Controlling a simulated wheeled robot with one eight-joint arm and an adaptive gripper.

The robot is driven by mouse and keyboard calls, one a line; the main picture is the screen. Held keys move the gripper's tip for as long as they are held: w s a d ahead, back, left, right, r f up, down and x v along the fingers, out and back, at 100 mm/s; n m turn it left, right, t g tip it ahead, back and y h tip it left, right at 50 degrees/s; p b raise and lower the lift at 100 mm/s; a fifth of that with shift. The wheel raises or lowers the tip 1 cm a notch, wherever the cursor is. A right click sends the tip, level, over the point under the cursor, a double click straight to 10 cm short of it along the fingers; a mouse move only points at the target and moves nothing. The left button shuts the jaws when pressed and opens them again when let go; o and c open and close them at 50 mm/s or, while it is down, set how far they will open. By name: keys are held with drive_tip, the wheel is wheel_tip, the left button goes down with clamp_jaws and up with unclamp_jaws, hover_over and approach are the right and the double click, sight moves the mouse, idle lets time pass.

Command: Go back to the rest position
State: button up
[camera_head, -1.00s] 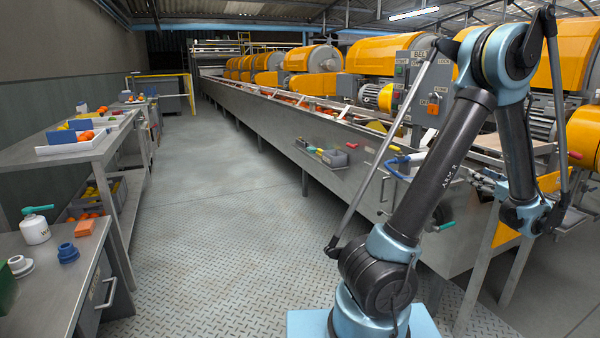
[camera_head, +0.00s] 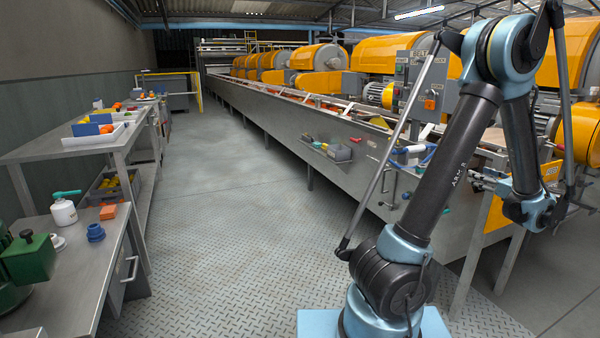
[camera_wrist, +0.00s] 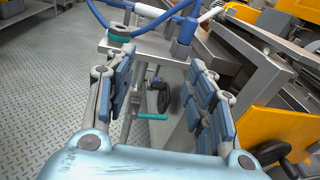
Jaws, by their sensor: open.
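My gripper (camera_head: 486,181) is at the right in the head view, small and partly lost against the steel line behind it. In the wrist view my gripper (camera_wrist: 163,78) is open, with two blue-padded fingers apart and nothing held between them. Beyond the fingers are a blue hose fitting (camera_wrist: 185,32), a green-handled valve (camera_wrist: 150,116) and a dark round wheel (camera_wrist: 163,101). I cannot tell how far they are from the fingertips. My arm is folded, with its elbow high at the right of the head view.
The long steel extractor line (camera_head: 345,172) with yellow machines (camera_head: 320,58) runs along the right. Steel benches (camera_head: 60,150) stand at the left, with a white bottle (camera_head: 63,213), a blue fitting (camera_head: 96,232) and a green machine (camera_head: 28,260). The floor (camera_head: 230,200) between is clear.

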drive_tip(key=w+a+n+g+y, duration=0.3)
drive_tip(key=a+n+g, duration=0.55)
drive_tip(key=a, duration=1.75)
drive_tip(key=s+a+f+n+g+h, duration=0.1)
drive_tip(key=s+a+f+n, duration=0.15)
drive_tip(key=a+n, duration=0.35)
drive_tip(key=s+a+f+n+g+h, duration=0.15)
drive_tip(key=s+a+n, duration=0.25)
drive_tip(key=a, duration=0.4)
drive_tip(key=s+a+f+n+g+h, duration=0.1)
drive_tip(key=s+a+f+n+h, duration=0.1)
drive_tip(key=s+f+n, duration=0.2)
drive_tip(key=s+a+f+n+g+h, duration=0.2)
drive_tip(key=s+a+f+n, duration=0.1)
drive_tip(key=s+n, duration=0.7)
drive_tip(key=shift+s+f+h, duration=0.35)
drive_tip(key=shift+s+f, duration=0.1)
drive_tip(key=shift+s, duration=1.7)
